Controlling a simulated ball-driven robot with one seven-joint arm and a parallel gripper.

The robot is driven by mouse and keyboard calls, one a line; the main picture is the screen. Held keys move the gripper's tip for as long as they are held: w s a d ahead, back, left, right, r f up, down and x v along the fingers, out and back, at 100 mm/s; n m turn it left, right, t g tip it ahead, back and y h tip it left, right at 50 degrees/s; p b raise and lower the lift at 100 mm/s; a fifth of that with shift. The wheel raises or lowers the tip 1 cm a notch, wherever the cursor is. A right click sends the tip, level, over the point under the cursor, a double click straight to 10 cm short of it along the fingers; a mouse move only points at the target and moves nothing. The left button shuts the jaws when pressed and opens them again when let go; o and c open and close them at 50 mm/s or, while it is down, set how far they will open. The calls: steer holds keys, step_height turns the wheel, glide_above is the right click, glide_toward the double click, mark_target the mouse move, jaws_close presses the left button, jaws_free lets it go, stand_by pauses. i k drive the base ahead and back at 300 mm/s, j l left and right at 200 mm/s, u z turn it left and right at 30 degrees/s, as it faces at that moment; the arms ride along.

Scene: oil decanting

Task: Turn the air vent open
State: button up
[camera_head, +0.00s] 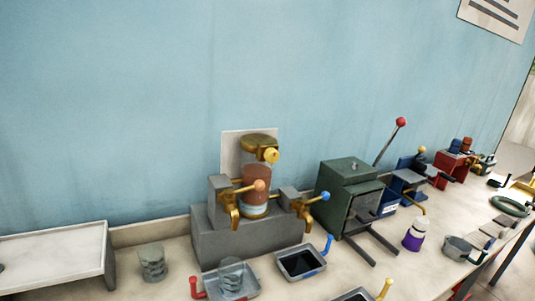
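The decanting apparatus stands on the bench in the middle of the view, on a grey block (245,243). Its upright glass cylinder (257,187) holds a reddish-brown layer over paler layers. A brass cap (259,142) closes the top, and a small yellow knob (271,156), likely the air vent, sticks out on its right front. I cannot tell from here whether the vent is open. Lower down are two brass taps, the left with an orange knob (259,185) and the right with a blue knob (325,196). My gripper is not in view.
Trays with red (196,289), blue (329,244) and yellow (385,289) handles lie in front. A glass jar (152,262) and a white raised tray (55,257) are left. A green press (347,190) with a red-knobbed lever stands right.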

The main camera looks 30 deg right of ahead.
mark_target(272, 155)
steer(key=i+l+u, duration=0.25)
steer(key=i+l, duration=0.2)
steer(key=i+l+u, duration=0.2)
steer(key=i+l, duration=0.2)
steer(key=l, duration=0.1)
